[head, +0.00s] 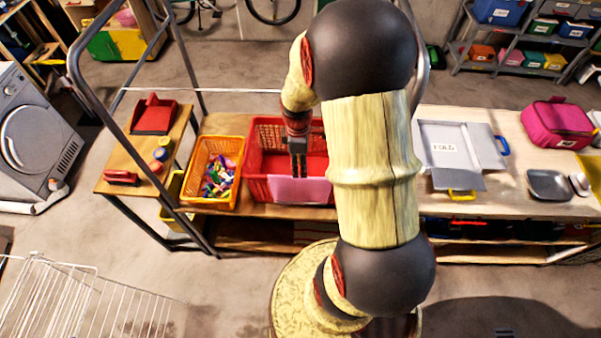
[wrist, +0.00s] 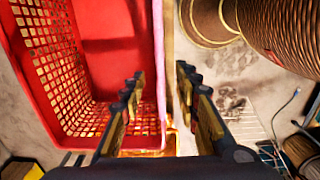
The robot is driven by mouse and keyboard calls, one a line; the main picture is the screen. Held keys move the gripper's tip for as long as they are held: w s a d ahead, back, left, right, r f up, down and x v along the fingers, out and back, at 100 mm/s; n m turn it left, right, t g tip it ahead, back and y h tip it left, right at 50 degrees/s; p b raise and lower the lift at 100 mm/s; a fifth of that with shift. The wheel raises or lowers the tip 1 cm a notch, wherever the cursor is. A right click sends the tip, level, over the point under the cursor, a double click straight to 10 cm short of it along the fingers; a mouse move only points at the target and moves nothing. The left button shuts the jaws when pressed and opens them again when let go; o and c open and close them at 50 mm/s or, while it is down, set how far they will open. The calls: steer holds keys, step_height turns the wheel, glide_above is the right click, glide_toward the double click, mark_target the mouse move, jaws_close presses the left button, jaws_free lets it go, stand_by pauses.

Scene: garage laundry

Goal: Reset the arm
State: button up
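My gripper (head: 298,168) points down at the front edge of the red basket (head: 262,160) in the head view. In the wrist view my gripper (wrist: 160,76) has its two fingers well apart. A thin pink sheet (head: 300,191) is at the basket's front side. In the wrist view the pink sheet (wrist: 160,50) shows edge-on in the gap between the fingers, with space on both sides. The red basket (wrist: 50,70) lies to the left of the fingers there. My arm hides the basket's right part in the head view.
An orange basket of colourful small items (head: 212,172) stands left of the red one. A red dustpan (head: 154,115) is on the wooden side table. A grey folding board (head: 455,147), a pink bag (head: 556,122) and a dark tray (head: 549,185) lie right. A white wire rack (head: 80,300) stands front left.

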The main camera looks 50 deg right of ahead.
steer(key=shift+r, duration=2.4)
steer(key=s+a+r+m+t+b, duration=0.3)
steer(key=a+r+m+b, duration=0.1)
steer(key=a, duration=0.7)
steer(key=s+a+r+m+t+b, duration=0.3)
steer(key=a+r+b, duration=0.4)
steer(key=a, duration=0.4)
steer(key=shift+s+a+r+m+b, duration=0.35)
steer(key=shift+s+m+b, duration=0.2)
steer(key=shift+s, duration=0.2)
steer(key=shift+a, duration=0.15)
